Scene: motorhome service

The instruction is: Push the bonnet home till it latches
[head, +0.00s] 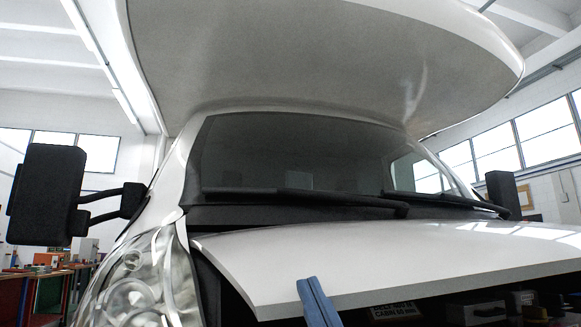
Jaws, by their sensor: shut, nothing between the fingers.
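The white bonnet (400,262) of the motorhome is raised part way, below the windscreen. A dark gap shows between its front edge and the engine bay (475,311), where a label and several dark parts are visible. My gripper (308,281) shows as two blue-grey fingers, closed together and empty, rising from the bottom edge of the head view. The fingertips overlap the bonnet's front edge in the picture, left of its middle. I cannot tell whether they touch it. The latch is not visible.
A clear headlamp (138,282) is left of the bonnet. A black side mirror (47,195) juts out at the left. The white overcab (320,55) overhangs the windscreen (290,155) and wipers (345,200). Workbenches (45,290) stand behind at the left.

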